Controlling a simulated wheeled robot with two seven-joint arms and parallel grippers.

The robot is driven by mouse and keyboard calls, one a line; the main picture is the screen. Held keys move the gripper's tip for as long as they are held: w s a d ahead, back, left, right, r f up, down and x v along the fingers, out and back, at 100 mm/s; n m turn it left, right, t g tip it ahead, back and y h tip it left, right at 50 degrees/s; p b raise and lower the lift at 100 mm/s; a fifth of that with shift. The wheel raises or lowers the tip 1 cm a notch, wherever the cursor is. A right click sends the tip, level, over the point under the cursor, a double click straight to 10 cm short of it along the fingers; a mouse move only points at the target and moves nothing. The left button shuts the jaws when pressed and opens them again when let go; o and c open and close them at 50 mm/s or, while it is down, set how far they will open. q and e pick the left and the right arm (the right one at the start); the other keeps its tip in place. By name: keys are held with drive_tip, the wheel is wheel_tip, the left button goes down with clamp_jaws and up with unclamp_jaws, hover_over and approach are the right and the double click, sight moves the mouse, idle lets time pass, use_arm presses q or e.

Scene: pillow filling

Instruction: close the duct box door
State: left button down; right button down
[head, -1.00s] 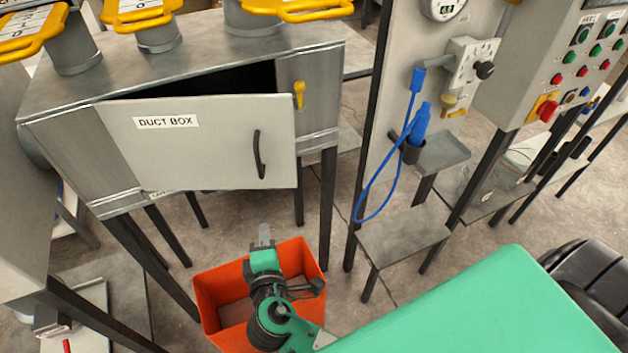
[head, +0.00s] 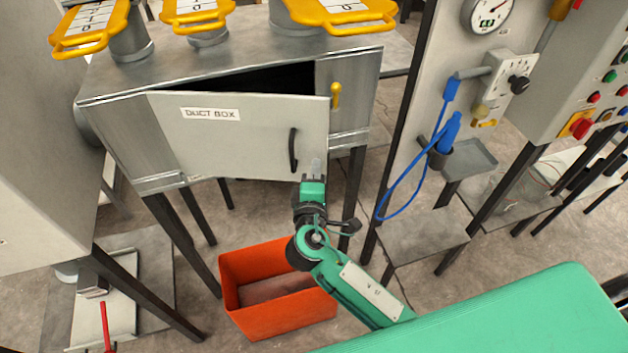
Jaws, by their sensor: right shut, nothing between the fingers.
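The duct box door (head: 235,140) is a pale grey panel labelled "DUCT BOX". It stands ajar, with a dark gap along its top edge. Its black handle (head: 293,150) is near its right edge. A yellow latch (head: 336,95) is on the grey metal duct box (head: 355,75), right of the door. My right gripper (head: 316,168) is shut and empty, in front of the door's lower right corner, just right of and below the handle. I cannot tell whether it touches the door. My left gripper is not in view.
An orange bin (head: 285,320) stands on the floor below the box. Right of it are a metal shelf (head: 430,235) and a blue tool with a looped cord (head: 450,132). A grey cabinet (head: 40,170) is at the left. Yellow-handled gates (head: 195,12) top the box.

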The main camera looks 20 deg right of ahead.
drive_tip(key=shift+x, duration=0.9)
